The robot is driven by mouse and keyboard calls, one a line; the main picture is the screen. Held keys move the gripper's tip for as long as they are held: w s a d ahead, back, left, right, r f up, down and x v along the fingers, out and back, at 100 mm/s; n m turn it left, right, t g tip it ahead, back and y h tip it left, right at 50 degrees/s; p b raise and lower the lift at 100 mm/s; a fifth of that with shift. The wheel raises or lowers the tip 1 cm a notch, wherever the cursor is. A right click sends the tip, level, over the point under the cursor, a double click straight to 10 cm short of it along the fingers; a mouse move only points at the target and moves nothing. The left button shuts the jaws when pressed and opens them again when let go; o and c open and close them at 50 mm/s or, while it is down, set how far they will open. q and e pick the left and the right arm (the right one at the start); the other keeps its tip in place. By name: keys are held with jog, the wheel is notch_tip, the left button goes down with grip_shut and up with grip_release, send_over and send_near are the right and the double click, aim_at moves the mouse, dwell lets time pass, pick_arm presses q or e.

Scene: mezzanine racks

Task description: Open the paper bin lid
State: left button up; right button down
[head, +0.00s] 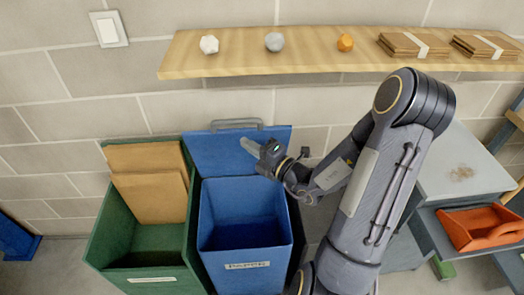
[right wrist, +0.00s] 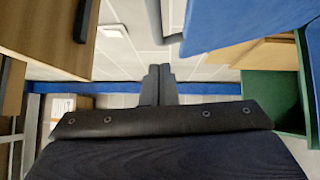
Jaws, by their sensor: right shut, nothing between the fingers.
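The blue paper bin (head: 240,274), with a "PAPER" label on its front, stands open and its inside looks empty. Its blue lid (head: 205,155) is tilted up behind the opening, toward the wall, with a grey handle (head: 222,124) along its top edge. My right gripper (head: 248,146) is shut and empty in front of the raised lid, below the handle; I cannot tell if it touches the lid. In the right wrist view its fingers (right wrist: 158,85) are together, with the blue lid (right wrist: 215,25) at upper right. My left gripper is not in view.
A green bin (head: 105,235) holding cardboard stands left of the paper bin. A wooden shelf (head: 300,65) above holds a white, a grey and an orange lump and cardboard stacks. At right, an orange tray (head: 468,236) sits on a grey unit.

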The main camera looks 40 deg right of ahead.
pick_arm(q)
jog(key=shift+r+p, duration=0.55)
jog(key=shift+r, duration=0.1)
pick_arm(e)
jog(key=shift+w+d+r, duration=0.1)
jog(key=shift+w+d, duration=0.15)
jog(key=shift+w, duration=0.7)
jog(key=shift+w+d+r, duration=0.1)
jog(key=shift+w+d, duration=0.15)
jog(key=shift+w, duration=0.65)
jog(key=shift+w+d+r, duration=0.1)
jog(key=shift+w+d, duration=0.15)
jog(key=shift+w, duration=0.7)
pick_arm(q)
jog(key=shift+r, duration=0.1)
